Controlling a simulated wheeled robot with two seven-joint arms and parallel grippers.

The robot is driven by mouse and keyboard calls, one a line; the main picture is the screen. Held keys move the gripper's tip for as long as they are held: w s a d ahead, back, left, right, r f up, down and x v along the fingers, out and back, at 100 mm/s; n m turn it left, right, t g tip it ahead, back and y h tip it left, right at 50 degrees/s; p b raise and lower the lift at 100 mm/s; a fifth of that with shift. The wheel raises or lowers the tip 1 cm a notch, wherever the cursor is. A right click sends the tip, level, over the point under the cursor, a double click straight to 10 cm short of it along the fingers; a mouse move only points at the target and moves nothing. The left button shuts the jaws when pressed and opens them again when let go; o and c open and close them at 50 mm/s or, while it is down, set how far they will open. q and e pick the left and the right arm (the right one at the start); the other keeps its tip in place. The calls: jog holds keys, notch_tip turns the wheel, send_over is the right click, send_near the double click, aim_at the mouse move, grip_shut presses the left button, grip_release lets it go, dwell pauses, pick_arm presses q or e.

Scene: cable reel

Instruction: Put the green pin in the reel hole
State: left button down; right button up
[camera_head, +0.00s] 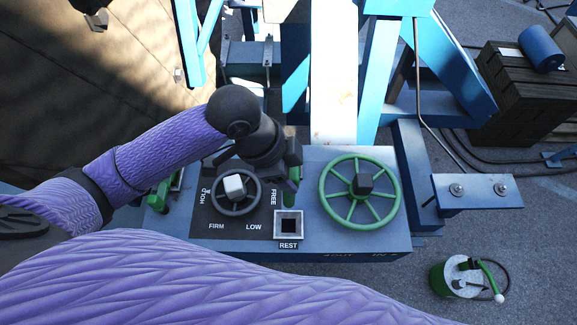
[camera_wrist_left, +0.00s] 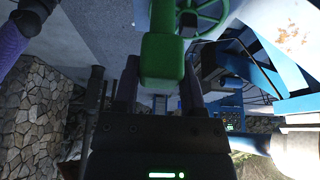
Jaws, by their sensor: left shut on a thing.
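My left gripper (camera_head: 291,166) is shut on the green pin (camera_head: 292,190), just behind the square REST socket (camera_head: 288,222) on the blue console. The pin's lower end shows below the jaws. I cannot tell if it touches the console. In the left wrist view the pin (camera_wrist_left: 162,58) is a green block between the fingers of the left gripper (camera_wrist_left: 157,82), with a narrower green part beyond it. The REST socket looks dark and empty. I cannot pick out the reel hole in either view. My right gripper is not in view.
The console (camera_head: 385,240) carries a green handwheel (camera_head: 326,205) right of the pin and a dark dial (camera_head: 236,209) left of it. A blue bracket (camera_head: 470,192) juts out at right. Blue frame posts (camera_head: 375,80) stand behind. A green canister (camera_head: 450,278) stands on the floor.

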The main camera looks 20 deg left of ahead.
pick_arm(q)
jog(key=shift+r+p, duration=0.65)
jog(key=shift+r, duration=1.5)
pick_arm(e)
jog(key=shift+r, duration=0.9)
